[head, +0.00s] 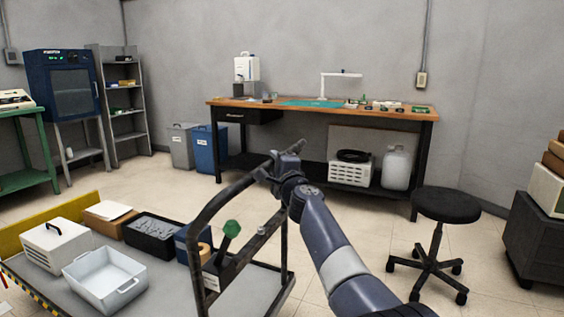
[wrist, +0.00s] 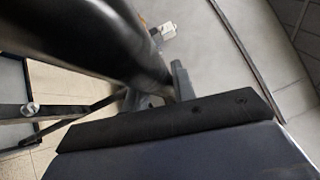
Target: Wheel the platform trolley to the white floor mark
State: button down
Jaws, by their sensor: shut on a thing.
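The platform trolley (head: 40,278) stands at the lower left in the head view, with a grey deck, a yellow edge board and a dark tubular push handle (head: 207,212). My gripper (head: 284,155) is shut on the top bar of this handle, at its far right end. In the wrist view the dark handle bar (wrist: 95,38) runs blurred and close across the upper left, and one finger (wrist: 182,82) shows beside it. I cannot make out a white floor mark in either view.
The deck carries a white tub (head: 105,275), a white case (head: 57,245), a black crate (head: 152,233) and other boxes. A black stool (head: 446,205) stands right of my arm. A workbench (head: 300,103) lines the back wall. Tiled floor lies clear before the bench.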

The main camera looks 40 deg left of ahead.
jog(key=shift+a+f, duration=0.1)
jog(key=shift+a, duration=0.1)
jog(key=c, duration=1.2)
grip_release()
jog(key=shift+o, duration=0.2)
jog(key=shift+d, duration=0.1)
jog(key=b+v, duration=0.2)
jog(key=b, duration=0.1)
jog(key=shift+f, duration=0.2)
jog(key=r+b+v, duration=0.1)
jog(key=b+v, duration=0.5)
jog(key=v, duration=0.2)
jog(key=shift+s+d+f, duration=0.2)
jog(key=shift+d+f, duration=0.05)
jog(key=shift+f, duration=0.05)
